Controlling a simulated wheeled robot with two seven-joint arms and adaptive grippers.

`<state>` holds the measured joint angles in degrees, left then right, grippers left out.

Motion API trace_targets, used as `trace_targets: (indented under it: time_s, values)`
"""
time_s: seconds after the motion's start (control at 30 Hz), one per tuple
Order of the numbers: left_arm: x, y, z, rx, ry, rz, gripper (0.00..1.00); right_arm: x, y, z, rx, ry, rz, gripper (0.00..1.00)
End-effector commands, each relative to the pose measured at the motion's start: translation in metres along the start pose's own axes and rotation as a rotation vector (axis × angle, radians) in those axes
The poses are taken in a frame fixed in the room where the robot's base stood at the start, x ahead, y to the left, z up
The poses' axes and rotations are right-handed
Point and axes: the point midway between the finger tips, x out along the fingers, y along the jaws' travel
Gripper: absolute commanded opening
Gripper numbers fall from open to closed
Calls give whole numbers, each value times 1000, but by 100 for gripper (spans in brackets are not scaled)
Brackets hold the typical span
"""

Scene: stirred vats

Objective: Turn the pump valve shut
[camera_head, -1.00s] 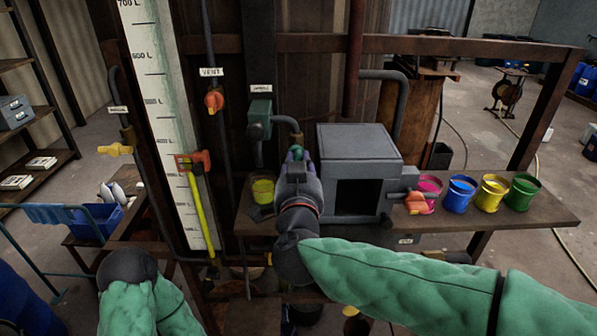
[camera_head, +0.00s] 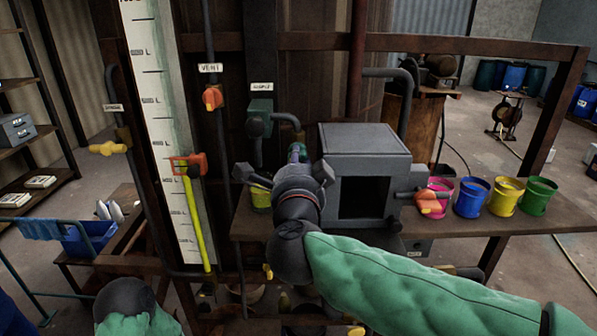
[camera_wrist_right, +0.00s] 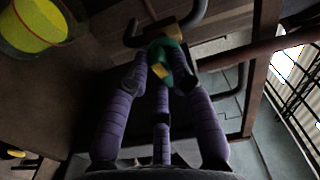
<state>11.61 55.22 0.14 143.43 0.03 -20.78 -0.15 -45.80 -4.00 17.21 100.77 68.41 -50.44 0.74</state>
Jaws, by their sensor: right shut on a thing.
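A green valve handle with a yellow part (camera_wrist_right: 163,52) sits by a brass fitting on a bent grey pipe in the right wrist view. My right gripper (camera_wrist_right: 162,76) has its purple fingers closed around it. In the head view my right gripper (camera_head: 297,155) reaches up to the end of the bent pipe (camera_head: 287,119), left of the grey box. It hides most of the handle there, so the handle's angle is hard to tell. Only the dark wrist of my left arm shows at the lower left; its fingers are out of view.
An orange vent valve (camera_head: 213,97), a yellow valve (camera_head: 108,148) and a level gauge (camera_head: 158,115) are at left. The grey box (camera_head: 365,165) stands close right of my gripper. An orange handle (camera_head: 428,202) and several paint pots, including a blue one (camera_head: 470,197), are further right.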

Motion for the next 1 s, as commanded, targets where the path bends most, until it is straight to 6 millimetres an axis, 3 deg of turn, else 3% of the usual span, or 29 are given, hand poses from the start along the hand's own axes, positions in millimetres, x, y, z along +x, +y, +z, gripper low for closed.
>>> trace_targets:
  time_s: [0.4,0.97,1.0]
  values:
    - [15,-6,-1,0,0,0,0,0,1,1,185,-1,1,0]
    - [16,-6,-1,0,0,0,0,0,0,1,210,0,1,0]
    - [16,-6,-1,0,0,0,0,0,0,1,210,0,1,35]
